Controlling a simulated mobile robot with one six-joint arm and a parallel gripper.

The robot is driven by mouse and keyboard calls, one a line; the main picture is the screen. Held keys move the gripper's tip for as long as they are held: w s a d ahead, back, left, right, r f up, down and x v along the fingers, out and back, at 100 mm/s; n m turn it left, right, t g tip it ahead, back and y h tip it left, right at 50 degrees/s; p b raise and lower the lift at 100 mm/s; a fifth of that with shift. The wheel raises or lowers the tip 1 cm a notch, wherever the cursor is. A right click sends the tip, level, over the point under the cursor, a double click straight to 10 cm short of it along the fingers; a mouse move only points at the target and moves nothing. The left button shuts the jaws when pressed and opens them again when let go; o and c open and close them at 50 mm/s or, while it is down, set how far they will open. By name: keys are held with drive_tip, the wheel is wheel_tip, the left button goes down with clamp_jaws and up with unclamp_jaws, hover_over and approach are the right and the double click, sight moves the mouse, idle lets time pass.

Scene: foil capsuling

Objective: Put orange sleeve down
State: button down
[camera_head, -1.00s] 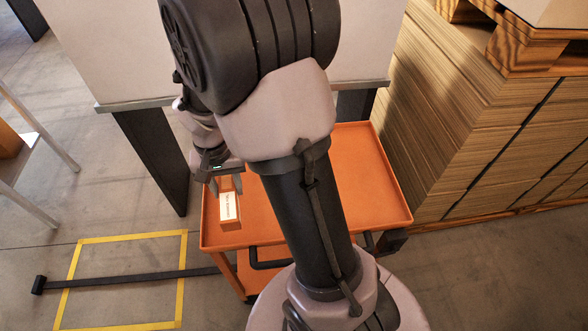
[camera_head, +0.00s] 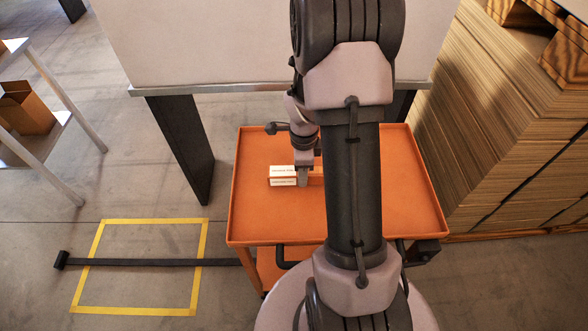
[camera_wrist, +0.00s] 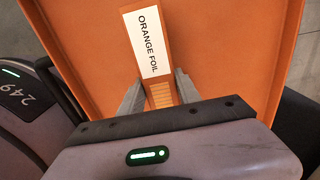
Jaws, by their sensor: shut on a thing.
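The orange sleeve (camera_head: 283,171) is a long box with white labels, lying crosswise over the orange cart's tray (camera_head: 262,218) in the head view. In the wrist view, the sleeve (camera_wrist: 149,48) points away from me, and its label reads "ORANGE FOIL". My gripper (camera_head: 304,177) is shut on it. In the wrist view, one finger of my gripper (camera_wrist: 159,92) is on each side of the sleeve's near part. The sleeve is at or just above the tray floor; I cannot tell whether it touches. My arm hides part of the tray and perhaps the sleeve's right end.
The tray has a raised rim and looks bare around the sleeve. A large pale panel on dark legs (camera_head: 185,150) stands behind it. Stacked cardboard (camera_head: 500,130) is close on the right. A yellow floor outline (camera_head: 205,240) and a black strip (camera_head: 150,262) lie left.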

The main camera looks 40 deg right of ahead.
drive_tip(key=w, duration=0.5)
drive_tip(key=shift+w+f+b, duration=0.3)
drive_tip(key=shift+b, duration=0.1)
drive_tip(key=f, duration=0.1)
drive_tip(key=f+b, duration=0.2)
drive_tip(key=f, duration=0.1)
drive_tip(key=shift+w, duration=0.25)
drive_tip(key=shift+r, duration=0.3)
drive_tip(key=shift+f, duration=0.15)
drive_tip(key=c, duration=0.9)
unclamp_jaws()
drive_tip(key=shift+o, duration=0.2)
